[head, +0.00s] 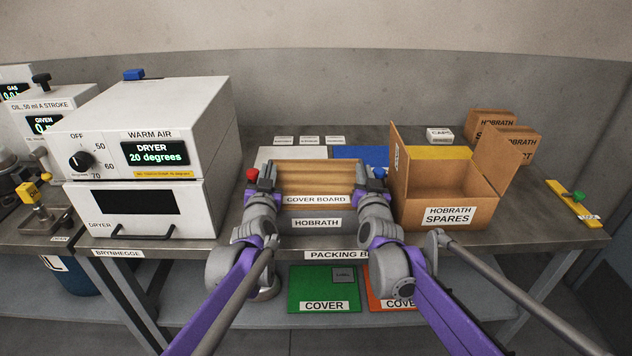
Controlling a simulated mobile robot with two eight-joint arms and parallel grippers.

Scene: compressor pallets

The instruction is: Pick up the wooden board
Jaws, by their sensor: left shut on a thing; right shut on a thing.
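The wooden board (314,178) is a light brown plank with a "COVER BOARD" label on its front. It shows in the middle of the head view, upright above the grey "HOBRATH" box (310,224). My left gripper (266,184) is shut on the board's left end. My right gripper (371,184) is shut on its right end. The board's lower edge meets the top of the grey box in the picture; I cannot tell whether they touch.
An open cardboard "HOBRATH SPARES" box (447,190) stands close to the right of my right gripper. The white warm air dryer (150,150) stands to the left. Green (322,284) and orange cover panels lie on the lower shelf. A small white box (439,135) stands at the back.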

